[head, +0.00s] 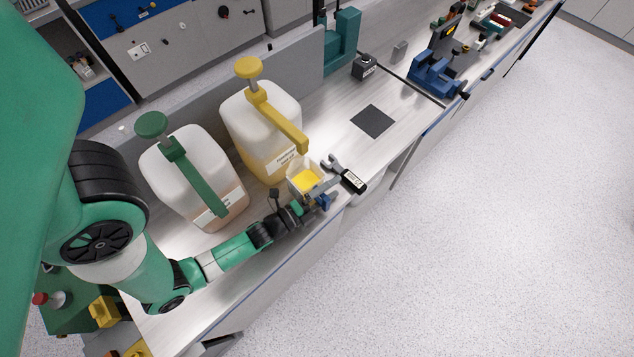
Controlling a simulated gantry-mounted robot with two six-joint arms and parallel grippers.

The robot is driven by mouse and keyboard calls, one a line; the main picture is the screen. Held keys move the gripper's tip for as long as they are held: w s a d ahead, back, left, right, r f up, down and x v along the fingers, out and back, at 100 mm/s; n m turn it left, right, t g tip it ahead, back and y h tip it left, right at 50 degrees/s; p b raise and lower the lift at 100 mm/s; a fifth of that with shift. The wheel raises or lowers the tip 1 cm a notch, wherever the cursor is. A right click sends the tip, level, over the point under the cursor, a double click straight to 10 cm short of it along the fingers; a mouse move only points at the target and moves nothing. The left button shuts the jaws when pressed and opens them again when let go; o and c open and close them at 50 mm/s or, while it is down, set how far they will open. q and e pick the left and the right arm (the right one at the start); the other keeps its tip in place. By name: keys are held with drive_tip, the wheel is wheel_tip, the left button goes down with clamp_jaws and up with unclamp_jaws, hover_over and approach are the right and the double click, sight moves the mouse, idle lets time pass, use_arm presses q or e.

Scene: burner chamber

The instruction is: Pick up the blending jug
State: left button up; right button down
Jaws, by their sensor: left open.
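A small white jug (290,180) holding yellow liquid stands on the bench below the spout of the yellow-topped canister. I take it to be the blending jug. My left gripper (322,199) is at the jug's near side, at the end of the green arm reaching in from the left. It is open, with its fingertips close to the jug's lower right side. I cannot tell whether they touch it. The gripper and wrist partly cover the jug's base. My right gripper does not show.
A yellow-topped canister (262,120) and a green-topped canister (188,165) stand behind. A grey forked tool with a black labelled end (353,181) lies right of the jug. A dark square pad (373,121) and blue fixture (434,78) are farther right. Bare bench surrounds the pad.

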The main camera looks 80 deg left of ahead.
use_arm(q)
drive_tip(key=shift+s+d, duration=0.1)
drive_tip(key=shift+s, duration=0.1)
drive_tip(key=shift+s+f, duration=0.1)
drive_tip(key=shift+s, duration=0.05)
drive_tip(key=shift+c, duration=0.7)
drive_tip(key=c, duration=1.2)
clamp_jaws()
drive_tip(key=shift+r, duration=0.2)
